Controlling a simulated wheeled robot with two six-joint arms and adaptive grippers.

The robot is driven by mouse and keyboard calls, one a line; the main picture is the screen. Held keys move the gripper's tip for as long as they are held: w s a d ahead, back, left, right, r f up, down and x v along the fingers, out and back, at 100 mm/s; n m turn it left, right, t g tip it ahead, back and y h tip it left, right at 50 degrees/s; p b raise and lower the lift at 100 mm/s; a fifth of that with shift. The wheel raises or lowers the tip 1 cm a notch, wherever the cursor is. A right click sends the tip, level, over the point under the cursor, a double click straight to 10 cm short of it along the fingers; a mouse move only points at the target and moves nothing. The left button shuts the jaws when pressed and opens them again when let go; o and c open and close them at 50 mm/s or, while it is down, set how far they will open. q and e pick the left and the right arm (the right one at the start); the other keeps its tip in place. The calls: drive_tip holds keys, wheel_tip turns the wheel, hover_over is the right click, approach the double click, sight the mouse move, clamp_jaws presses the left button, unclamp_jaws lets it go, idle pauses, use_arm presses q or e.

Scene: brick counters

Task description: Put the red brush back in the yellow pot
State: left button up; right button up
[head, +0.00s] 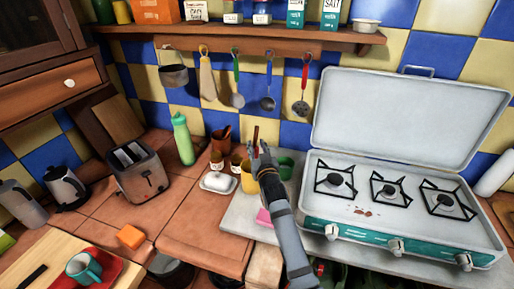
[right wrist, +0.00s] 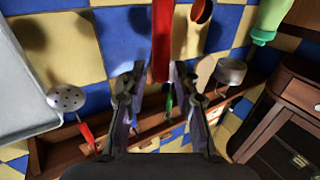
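The red brush (head: 256,133) stands roughly upright, its handle showing above my right gripper (head: 260,155). In the right wrist view its red handle (right wrist: 162,40) runs from the top edge down between the two fingertips (right wrist: 160,72). The fingers lie close on both sides of it, and I take them to be shut on it. The yellow pot (head: 248,182) stands on the counter, just below and left of the gripper, partly covered by it. The brush's lower end is hidden in the head view. My left gripper is not in view.
A green cup (head: 285,168) stands close right of the gripper, and small jars (head: 217,161) and a white butter dish (head: 217,182) stand left of the pot. A terracotta pot (head: 221,138) is behind. The stove (head: 395,205) fills the right. Utensils (head: 268,95) hang above.

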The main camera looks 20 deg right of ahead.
drive_tip(key=shift+o, duration=0.2)
drive_tip(key=shift+r, duration=0.1)
wheel_tip(320, 180, up, 10)
idle(0.4)
drive_tip(key=shift+f, duration=0.2)
idle(0.4)
